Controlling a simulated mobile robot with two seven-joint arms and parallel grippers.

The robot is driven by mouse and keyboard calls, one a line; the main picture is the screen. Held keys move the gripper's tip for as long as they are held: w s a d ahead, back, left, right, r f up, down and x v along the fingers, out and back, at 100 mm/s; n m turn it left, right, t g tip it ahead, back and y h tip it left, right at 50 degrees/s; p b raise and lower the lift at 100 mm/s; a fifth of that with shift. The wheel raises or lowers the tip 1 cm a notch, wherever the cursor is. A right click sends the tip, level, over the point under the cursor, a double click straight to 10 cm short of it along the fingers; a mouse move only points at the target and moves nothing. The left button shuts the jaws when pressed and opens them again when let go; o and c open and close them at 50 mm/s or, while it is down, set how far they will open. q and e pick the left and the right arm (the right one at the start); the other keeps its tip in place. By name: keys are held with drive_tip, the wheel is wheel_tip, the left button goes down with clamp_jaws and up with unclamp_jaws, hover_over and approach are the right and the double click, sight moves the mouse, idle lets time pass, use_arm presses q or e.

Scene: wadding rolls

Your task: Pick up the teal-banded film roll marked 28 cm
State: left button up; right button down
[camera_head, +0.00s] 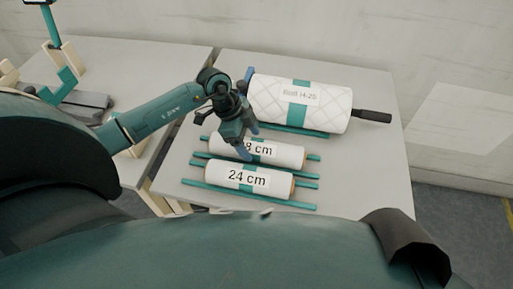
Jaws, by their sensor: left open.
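The teal-banded film roll marked 28 cm (285,154) lies across teal rails on the table, the middle of three rolls. Its label is partly covered, so only "8 cm" shows. My left gripper (246,146) is open and points down over the left part of this roll, in front of its label. I cannot tell whether its fingers touch the roll. A similar roll marked 24 cm (278,184) lies just in front, nearer to me. My right gripper is not in view.
A large quilted white roll (333,103) with a teal band and dark handle (373,116) lies behind on its own rails. The grey table (376,170) is bare at right. Another table (120,62) with cream and teal equipment stands at left.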

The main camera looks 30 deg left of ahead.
sight(251, 141)
use_arm(q)
drive_tip(key=x, duration=0.3)
drive_tip(key=shift+d+f, duration=0.1)
drive_tip(key=shift+d, duration=0.1)
drive_tip(key=shift+c, duration=0.2)
drive_tip(key=c, duration=1.2)
